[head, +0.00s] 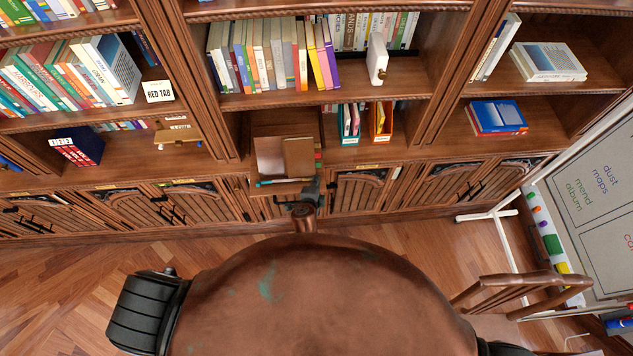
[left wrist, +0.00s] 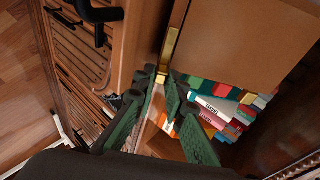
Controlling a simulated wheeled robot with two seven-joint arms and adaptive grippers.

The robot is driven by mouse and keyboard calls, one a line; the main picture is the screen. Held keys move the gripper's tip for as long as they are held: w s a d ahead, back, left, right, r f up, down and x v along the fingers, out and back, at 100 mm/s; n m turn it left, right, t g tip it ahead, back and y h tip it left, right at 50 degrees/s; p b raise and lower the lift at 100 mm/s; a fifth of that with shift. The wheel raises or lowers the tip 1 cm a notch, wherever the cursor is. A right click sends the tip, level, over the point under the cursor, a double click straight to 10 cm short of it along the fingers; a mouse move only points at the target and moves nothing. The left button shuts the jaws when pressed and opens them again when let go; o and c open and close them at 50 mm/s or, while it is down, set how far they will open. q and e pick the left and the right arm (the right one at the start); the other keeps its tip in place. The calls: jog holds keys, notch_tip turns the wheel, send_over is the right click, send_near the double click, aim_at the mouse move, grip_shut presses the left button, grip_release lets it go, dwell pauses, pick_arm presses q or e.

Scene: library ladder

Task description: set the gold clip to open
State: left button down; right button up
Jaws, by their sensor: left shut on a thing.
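The gold clip (left wrist: 171,44) is a narrow gold strip along the edge of a brown panel (left wrist: 229,45) in the left wrist view. My left gripper (left wrist: 163,82) has its dark green fingers together at the lower end of the strip and is shut on it. In the head view my left gripper (head: 308,190) is at the front right corner of a brown box-like piece (head: 269,157) that stands out from the bookcase. The clip cannot be made out there; the gripper covers that corner. My right gripper is not in view.
Bookcase shelves hold rows of books (head: 262,60). Teal and orange holders (head: 381,122) stand right of the box. Cabinet doors (head: 360,190) run below, with black handles. Wooden floor (head: 60,285) is clear at left.

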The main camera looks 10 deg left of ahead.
pick_arm(q)
jog(key=c, duration=2)
grip_release()
jog(key=shift+o, duration=0.2)
